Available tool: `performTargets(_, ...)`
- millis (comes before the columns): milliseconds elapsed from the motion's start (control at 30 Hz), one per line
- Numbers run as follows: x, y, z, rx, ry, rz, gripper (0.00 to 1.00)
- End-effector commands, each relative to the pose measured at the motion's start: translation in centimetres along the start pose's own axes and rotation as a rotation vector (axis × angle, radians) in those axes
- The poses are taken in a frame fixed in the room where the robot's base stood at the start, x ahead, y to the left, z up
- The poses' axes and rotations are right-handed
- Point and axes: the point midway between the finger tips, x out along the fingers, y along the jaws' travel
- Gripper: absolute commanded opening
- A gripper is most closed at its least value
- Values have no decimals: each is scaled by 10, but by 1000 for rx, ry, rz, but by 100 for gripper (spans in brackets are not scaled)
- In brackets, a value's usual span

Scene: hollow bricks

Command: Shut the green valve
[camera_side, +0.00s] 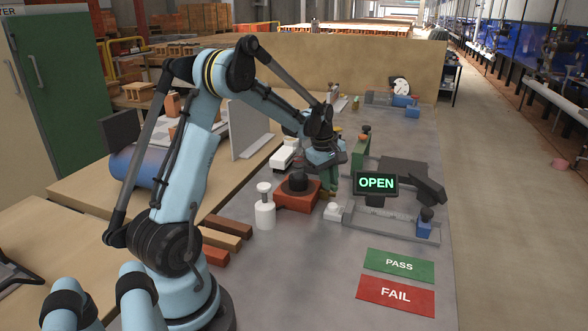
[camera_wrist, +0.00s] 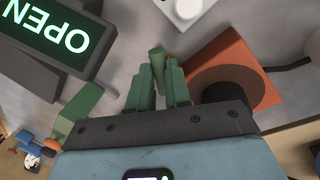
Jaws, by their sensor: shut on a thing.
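A white bottle-like part (camera_side: 265,208) stands left of the block. A green upright piece (camera_side: 360,150) stands behind the display. Green PASS (camera_side: 399,264) and red FAIL (camera_side: 396,295) plates lie at the front right. Bars (camera_side: 222,238) lie at the left.

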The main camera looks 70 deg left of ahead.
Motion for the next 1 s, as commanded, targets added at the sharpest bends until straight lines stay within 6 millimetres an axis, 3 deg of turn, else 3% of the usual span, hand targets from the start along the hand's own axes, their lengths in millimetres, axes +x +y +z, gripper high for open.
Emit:
performTargets(67,0,0,0,-2,0,-1,0)
performTargets(100,0,0,0,-2,0,-1,24)
performTargets(233,0,0,0,-3,0,0,43)
performTargets(533,-1,0,0,-2,1,0,43)
performTargets(667,-10,0,0,-3,1,0,43)
performTargets(1000,-75,0,0,-2,0,0,43)
